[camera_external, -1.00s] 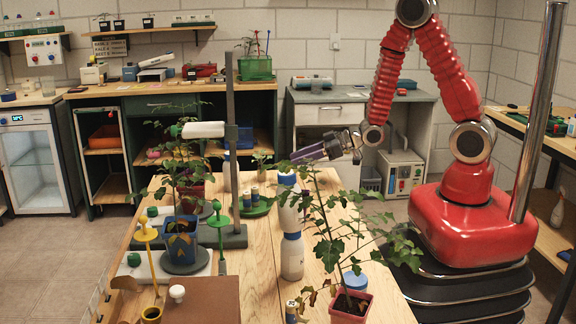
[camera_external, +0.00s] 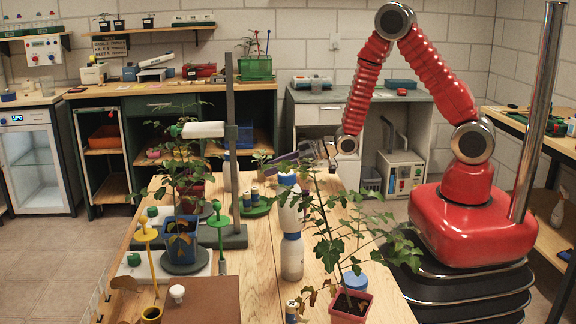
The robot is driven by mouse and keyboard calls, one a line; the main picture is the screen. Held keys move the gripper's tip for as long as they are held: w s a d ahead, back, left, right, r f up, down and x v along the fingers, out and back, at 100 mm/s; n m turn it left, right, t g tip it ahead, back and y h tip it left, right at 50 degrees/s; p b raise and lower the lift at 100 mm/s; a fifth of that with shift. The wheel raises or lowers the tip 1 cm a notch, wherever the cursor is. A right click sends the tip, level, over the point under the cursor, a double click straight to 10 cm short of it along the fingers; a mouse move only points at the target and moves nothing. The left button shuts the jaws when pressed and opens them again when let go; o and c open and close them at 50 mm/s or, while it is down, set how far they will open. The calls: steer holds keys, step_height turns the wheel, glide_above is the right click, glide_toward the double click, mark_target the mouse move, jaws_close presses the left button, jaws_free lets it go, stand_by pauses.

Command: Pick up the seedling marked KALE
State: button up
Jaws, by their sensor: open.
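A leafy seedling (camera_external: 326,240) stands in a red pot (camera_external: 350,306) at the bench's front right. Another grows in a blue pot (camera_external: 181,241) on a grey disc at left, with a dark red pot (camera_external: 191,196) behind it. A small seedling (camera_external: 262,160) stands at the back of the bench. My gripper (camera_external: 276,161) reaches in from the right, above the back of the bench.
A green tray (camera_external: 254,210) holds small vials. Bare wood (camera_external: 255,270) shows at the bench's middle front.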

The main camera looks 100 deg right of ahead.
mark_target(261, 171)
steer(key=shift+w, duration=0.1)
steer(key=shift+x, duration=2.55)
steer(key=shift+a, duration=0.1)
steer(key=shift+c, duration=0.4)
jaws_close()
steer(key=shift+r, duration=0.15)
steer(key=shift+r, duration=4.85)
